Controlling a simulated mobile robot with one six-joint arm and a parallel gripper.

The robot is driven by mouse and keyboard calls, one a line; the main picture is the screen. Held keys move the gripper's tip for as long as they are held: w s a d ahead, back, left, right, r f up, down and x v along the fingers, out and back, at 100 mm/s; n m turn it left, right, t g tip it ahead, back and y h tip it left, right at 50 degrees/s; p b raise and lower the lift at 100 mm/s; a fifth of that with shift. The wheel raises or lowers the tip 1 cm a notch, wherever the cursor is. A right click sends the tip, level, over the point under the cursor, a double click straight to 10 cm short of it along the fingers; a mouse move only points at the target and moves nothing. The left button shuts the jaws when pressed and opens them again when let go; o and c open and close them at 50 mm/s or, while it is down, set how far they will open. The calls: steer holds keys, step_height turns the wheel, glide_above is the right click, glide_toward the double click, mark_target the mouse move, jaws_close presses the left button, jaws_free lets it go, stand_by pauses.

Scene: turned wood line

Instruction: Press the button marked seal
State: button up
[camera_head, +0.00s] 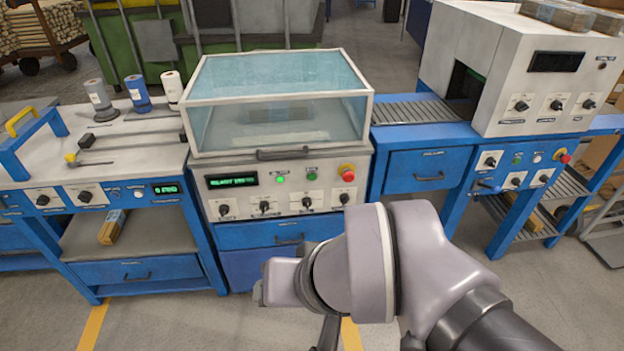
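The middle machine (272,185) has a white control panel under a clear lid. The labels are too small to read, so I cannot tell which button is marked seal. My arm's wrist is in front of this machine, apart from the panel as far as I can see. My gripper (259,292) shows only a little at the wrist's left end; its fingers cannot be made out.
The clear lid (275,110) is down. A bench (130,150) with several rolls and tools stands left. A roller conveyor (412,110) leads right into a white tunnel machine (530,80) with its own buttons and knobs below. Open floor lies in front.

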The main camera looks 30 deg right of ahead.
jaws_close()
stand_by(0.3)
stand_by(0.7)
stand_by(0.8)
